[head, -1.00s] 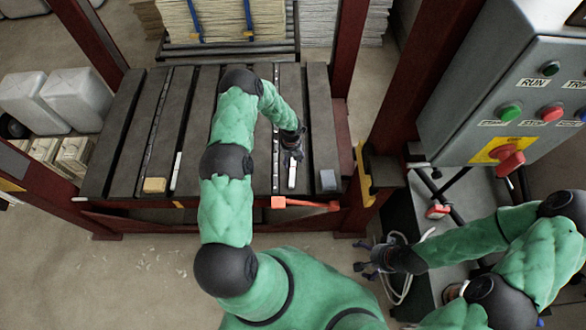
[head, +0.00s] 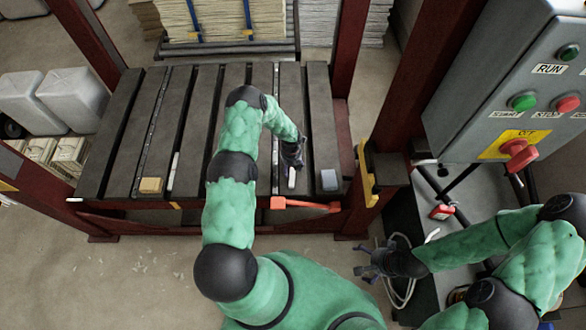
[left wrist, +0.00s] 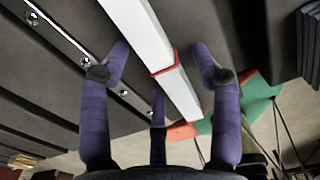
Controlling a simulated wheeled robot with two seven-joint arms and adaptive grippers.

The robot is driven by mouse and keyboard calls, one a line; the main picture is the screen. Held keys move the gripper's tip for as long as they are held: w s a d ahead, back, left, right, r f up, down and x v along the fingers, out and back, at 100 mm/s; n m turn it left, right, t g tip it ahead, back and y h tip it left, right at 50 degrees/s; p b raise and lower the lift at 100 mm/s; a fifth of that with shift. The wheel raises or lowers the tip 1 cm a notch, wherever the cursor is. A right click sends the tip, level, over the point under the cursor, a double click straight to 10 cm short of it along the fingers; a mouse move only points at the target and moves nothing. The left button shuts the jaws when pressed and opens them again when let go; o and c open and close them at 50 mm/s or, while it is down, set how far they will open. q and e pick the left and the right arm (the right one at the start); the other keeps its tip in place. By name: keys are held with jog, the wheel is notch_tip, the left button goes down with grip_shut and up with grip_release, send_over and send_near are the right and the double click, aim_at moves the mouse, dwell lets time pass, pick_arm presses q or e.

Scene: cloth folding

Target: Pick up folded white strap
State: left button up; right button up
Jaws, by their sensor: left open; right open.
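The folded white strap (head: 292,179) lies on the dark slatted table, in front of my left gripper. In the left wrist view the strap (left wrist: 143,36) is a long flat white strip with a red band around it. My left gripper (head: 291,158) is open, over the strap; its purple fingers show in the left wrist view (left wrist: 162,65), on either side of the strap. Whether they touch it I cannot tell. The far part of the strap is hidden by the gripper in the head view. My right gripper (head: 367,262) is open and empty, low at the right, away from the table.
The slatted table (head: 125,125) also bears a second thin white strip (head: 173,170), a yellow block (head: 151,185) and a grey block (head: 329,180). An orange-red handle (head: 305,204) sits at its front edge. Red posts and a grey control box (head: 500,90) stand at the right.

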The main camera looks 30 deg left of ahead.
pick_arm(q)
jog(key=c, duration=1.2)
jog(key=shift+r, duration=0.1)
jog(key=shift+c, duration=0.2)
